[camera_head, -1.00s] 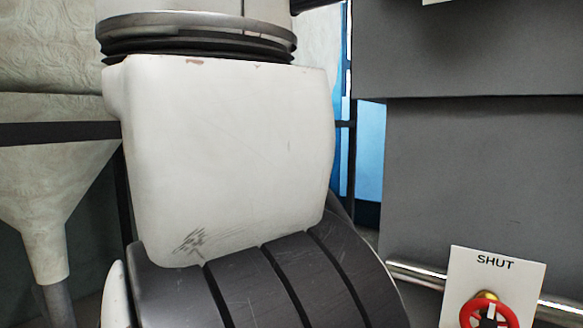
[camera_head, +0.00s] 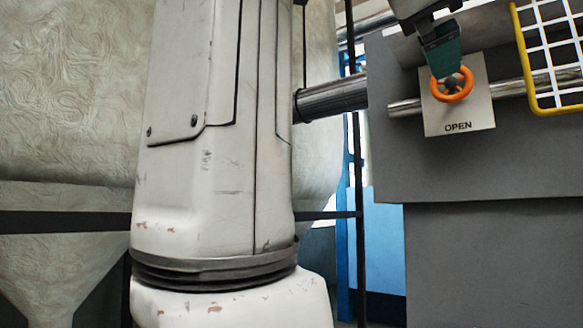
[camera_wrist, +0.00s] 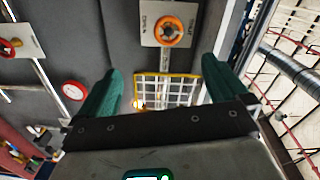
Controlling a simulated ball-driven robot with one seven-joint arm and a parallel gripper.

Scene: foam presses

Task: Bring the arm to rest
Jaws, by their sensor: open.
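My gripper (camera_head: 441,62) shows at the upper right of the head view, pointing down, with a green finger overlapping the top of an orange handwheel (camera_head: 463,87). In the wrist view my gripper (camera_wrist: 162,66) has its two green fingers spread wide with nothing between them. The orange handwheel (camera_wrist: 171,32) shows beyond the fingertips there, on a pale plate (camera_wrist: 148,38). In the head view that plate reads OPEN. I cannot tell whether a finger touches the wheel. My white column fills the middle of the head view.
A yellow-framed wire guard (camera_head: 548,60) stands right of the handwheel; it shows between the fingers in the wrist view (camera_wrist: 165,91). The grey press (camera_head: 490,260) fills the right side. Pale sacks (camera_head: 60,90) stand at the left. A red dial (camera_wrist: 75,90) shows in the wrist view.

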